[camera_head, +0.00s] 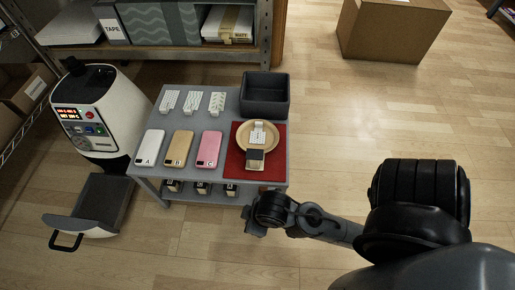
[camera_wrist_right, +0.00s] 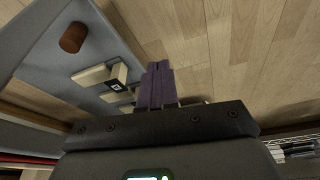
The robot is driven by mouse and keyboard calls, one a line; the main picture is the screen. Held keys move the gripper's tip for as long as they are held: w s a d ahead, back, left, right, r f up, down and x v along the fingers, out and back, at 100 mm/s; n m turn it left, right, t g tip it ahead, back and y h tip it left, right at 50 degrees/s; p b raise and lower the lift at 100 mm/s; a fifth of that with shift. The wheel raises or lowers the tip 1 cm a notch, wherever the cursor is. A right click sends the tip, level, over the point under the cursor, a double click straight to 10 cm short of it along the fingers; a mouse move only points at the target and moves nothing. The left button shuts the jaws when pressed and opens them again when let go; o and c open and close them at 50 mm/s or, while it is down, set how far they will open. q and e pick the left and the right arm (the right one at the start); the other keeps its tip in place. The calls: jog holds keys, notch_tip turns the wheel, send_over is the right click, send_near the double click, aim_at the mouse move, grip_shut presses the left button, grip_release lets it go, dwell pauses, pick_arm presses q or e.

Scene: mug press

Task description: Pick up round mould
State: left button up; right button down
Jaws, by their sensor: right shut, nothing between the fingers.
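Several pale wooden blocks with black-and-white markers stand on the lower shelf of the grey cart, at its front edge in the head view: a left one (camera_head: 172,186), a middle one (camera_head: 202,188) and a right one (camera_head: 231,190). I cannot tell which is the round mould. In the right wrist view a marked block (camera_wrist_right: 105,76) lies left of my right gripper (camera_wrist_right: 158,68), apart from it. That gripper is shut and empty. In the head view my right arm reaches in beside the cart's front right corner. My left gripper is not in view.
The cart top (camera_head: 180,117) holds phone cases A, B and C, patterned white pieces, a dark bin (camera_head: 265,105) and a tan round dish (camera_head: 243,135) on a red mat (camera_head: 236,165). A white machine (camera_head: 100,110) stands left. A brown cylinder (camera_wrist_right: 73,37) shows in the wrist view.

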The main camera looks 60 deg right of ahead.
jog(key=c, duration=1.8)
grip_release()
jog(key=shift+w, duration=0.25)
jog(key=o, duration=1)
jog(key=shift+r, duration=0.1)
jog(key=shift+o, duration=0.2)
jog(key=shift+w, duration=0.1)
